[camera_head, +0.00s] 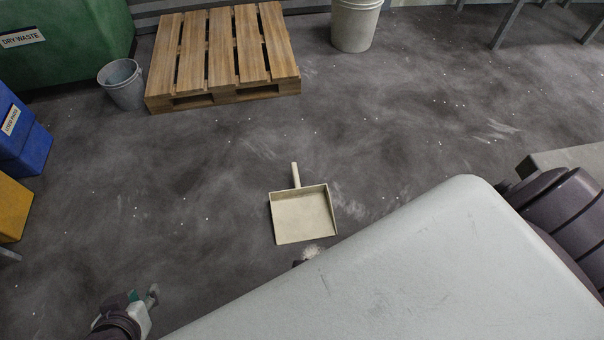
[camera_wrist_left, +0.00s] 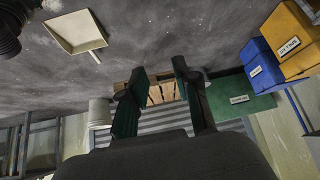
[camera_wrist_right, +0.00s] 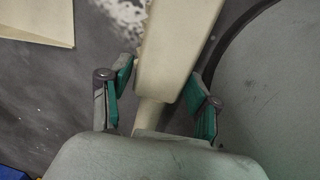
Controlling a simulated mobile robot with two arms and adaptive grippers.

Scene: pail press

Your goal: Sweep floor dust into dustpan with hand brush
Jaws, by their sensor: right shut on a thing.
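The beige dustpan (camera_head: 303,214) lies on the dark floor, its handle pointing away from me. It also shows in the left wrist view (camera_wrist_left: 75,32) and partly in the right wrist view (camera_wrist_right: 40,20). White dust specks (camera_head: 135,210) are scattered over the floor.
A wooden pallet (camera_head: 220,50) lies at the back, with a grey bucket (camera_head: 123,88) beside it and a white pail (camera_head: 354,25) to its right. Green (camera_head: 65,45), blue (camera_head: 22,135) and yellow (camera_head: 12,208) bins line the left.

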